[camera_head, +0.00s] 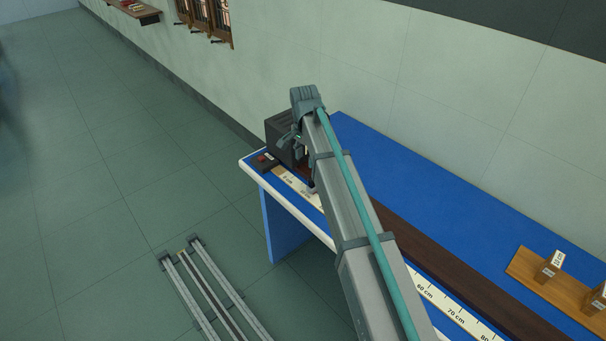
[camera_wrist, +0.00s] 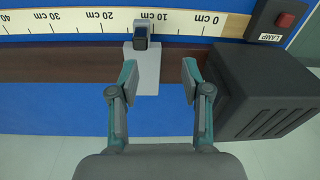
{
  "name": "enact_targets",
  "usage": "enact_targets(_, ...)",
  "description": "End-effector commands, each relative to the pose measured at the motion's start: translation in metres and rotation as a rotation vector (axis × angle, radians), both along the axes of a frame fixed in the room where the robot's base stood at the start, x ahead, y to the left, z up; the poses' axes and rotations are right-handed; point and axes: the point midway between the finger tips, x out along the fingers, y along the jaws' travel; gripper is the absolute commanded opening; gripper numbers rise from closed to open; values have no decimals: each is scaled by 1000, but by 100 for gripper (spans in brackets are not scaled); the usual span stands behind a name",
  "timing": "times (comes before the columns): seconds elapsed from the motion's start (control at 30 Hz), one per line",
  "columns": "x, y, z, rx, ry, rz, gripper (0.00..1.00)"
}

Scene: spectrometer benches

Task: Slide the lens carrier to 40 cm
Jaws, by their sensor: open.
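In the wrist view a light grey carrier plate (camera_wrist: 146,75) with a small dark upright block (camera_wrist: 140,36) sits across the dark brown rail (camera_wrist: 60,66). I take it for the lens carrier; no lens can be made out. It stands between 10 and 20 cm on the white scale (camera_wrist: 105,19), which reads upside down with 40 cm at the far left. My gripper (camera_wrist: 159,76) is open, its fingers apart and the plate's right part between them in the picture; I see no grip on it.
A black lamp box (camera_wrist: 262,93) stands close right of my gripper, with a red switch (camera_wrist: 285,20) beyond it. The blue bench (camera_head: 400,180) bears a wooden stand (camera_head: 530,275) with blocks at right. The visible rail left of the carrier is clear.

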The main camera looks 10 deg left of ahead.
Motion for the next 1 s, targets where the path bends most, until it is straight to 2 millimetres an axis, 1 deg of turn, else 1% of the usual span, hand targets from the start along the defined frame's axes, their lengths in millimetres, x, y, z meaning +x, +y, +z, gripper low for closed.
enact_targets(0.03, -2, -14, 10, 6, 29, -42, 48)
enact_targets(0.1, -5, -25, 16, 14, 59, -79, 48)
enact_targets(0.17, -7, -30, 17, 16, 74, -98, 48)
enact_targets(0.27, -8, -33, 13, 17, 84, -108, 48)
enact_targets(0.47, -9, -32, -10, 17, 84, -106, 48)
enact_targets(0.8, -8, -32, -64, 17, 82, -104, 48)
enact_targets(1.0, -8, -32, -84, 16, 81, -104, 48)
